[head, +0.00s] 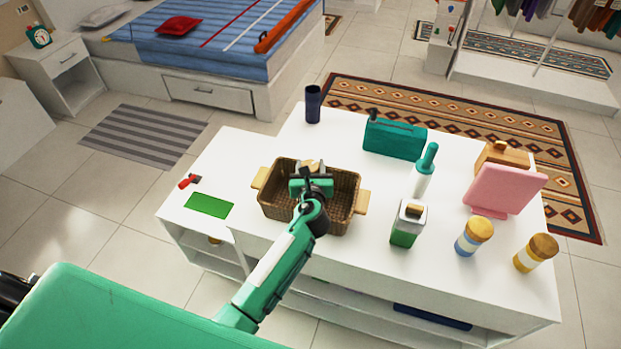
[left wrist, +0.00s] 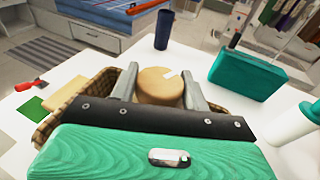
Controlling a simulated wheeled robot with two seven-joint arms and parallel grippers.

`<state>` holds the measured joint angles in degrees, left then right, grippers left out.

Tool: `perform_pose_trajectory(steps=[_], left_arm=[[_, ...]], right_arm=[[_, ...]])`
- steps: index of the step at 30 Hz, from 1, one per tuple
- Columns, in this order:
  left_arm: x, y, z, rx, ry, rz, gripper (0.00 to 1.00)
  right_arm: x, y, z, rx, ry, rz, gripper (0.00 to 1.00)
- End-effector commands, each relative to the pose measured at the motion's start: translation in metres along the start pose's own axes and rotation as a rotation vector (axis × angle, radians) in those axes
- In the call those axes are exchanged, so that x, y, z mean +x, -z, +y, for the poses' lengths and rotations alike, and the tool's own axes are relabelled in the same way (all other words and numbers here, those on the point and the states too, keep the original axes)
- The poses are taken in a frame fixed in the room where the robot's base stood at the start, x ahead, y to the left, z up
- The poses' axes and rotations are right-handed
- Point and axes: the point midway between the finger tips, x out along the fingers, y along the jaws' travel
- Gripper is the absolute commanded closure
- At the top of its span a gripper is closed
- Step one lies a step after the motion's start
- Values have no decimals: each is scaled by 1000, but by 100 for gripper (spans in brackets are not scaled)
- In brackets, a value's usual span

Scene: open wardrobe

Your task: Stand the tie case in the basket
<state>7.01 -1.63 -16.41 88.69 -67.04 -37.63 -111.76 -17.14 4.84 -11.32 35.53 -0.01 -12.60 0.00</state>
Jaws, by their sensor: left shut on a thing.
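The brown woven basket (head: 282,212) stands on the white table, with a pale handle at each end. My left gripper (head: 312,174) is over the basket, pointing down into it. It is shut on a tan, round-topped case, which looks like the tie case (head: 308,164). In the left wrist view the tie case (left wrist: 158,86) sits between the two grey fingers of the left gripper (left wrist: 160,92), with a pale notch in its top. Its lower part is hidden, so I cannot tell whether it touches the basket floor. My right gripper is not in view.
A dark blue cup (head: 313,104) stands behind the basket. A teal box (head: 394,139), a white-and-teal bottle (head: 424,172), a green-and-clear container (head: 407,224) and a pink stand (head: 503,188) are to the right. A green mat (head: 209,204) lies at left.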

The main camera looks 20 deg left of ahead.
Motion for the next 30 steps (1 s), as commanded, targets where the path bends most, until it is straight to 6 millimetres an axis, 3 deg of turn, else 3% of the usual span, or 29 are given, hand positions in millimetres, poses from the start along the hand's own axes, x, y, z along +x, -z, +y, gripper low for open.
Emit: perform_pose_trajectory(steps=[10,23,24,27,30], left_arm=[[6,42,0,0,1,0,94],[8,49,0,-1,1,-2,94],[8,49,0,-1,1,-1,49],[7,48,0,-1,1,-1,31],[7,48,0,-1,1,-1,31]], right_arm=[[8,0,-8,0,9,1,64],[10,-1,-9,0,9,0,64],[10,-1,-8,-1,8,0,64],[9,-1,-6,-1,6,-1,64],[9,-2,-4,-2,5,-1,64]])
